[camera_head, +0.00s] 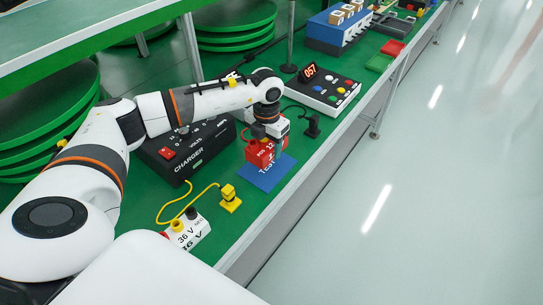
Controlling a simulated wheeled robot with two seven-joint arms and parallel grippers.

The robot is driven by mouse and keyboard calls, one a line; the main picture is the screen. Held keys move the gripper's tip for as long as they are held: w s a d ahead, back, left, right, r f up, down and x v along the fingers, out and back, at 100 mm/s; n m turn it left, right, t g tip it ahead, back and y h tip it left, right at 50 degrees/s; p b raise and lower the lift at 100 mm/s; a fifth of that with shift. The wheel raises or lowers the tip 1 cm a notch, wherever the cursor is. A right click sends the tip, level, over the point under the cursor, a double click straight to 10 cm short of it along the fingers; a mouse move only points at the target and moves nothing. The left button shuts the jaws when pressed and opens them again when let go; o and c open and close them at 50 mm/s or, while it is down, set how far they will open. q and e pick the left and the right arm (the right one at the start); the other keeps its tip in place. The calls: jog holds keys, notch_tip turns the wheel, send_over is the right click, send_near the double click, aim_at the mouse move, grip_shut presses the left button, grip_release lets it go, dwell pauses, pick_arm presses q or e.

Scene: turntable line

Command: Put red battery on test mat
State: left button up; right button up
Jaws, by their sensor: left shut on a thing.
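The red battery (259,155) is upright at the blue test mat (262,179), over its upper part. I cannot tell whether its base touches the mat. My left gripper (268,138) points down from above and is shut on the red battery's top. The fingertips are partly hidden by the wrist and the battery. My right gripper is not in view.
A black charger (182,158) stands left of the mat. A white 36 V battery (187,232) and a yellow connector (230,198) with a cable sit nearer. A control box (322,90) with coloured buttons and a black plug (312,125) are beyond.

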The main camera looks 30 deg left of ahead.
pick_arm(q)
jog(key=shift+f, duration=2.95)
jog(key=shift+w, duration=0.1)
jog(key=shift+f, duration=0.2)
jog(key=o, duration=1.5)
jog(key=shift+c, duration=0.2)
jog(key=shift+r, duration=0.1)
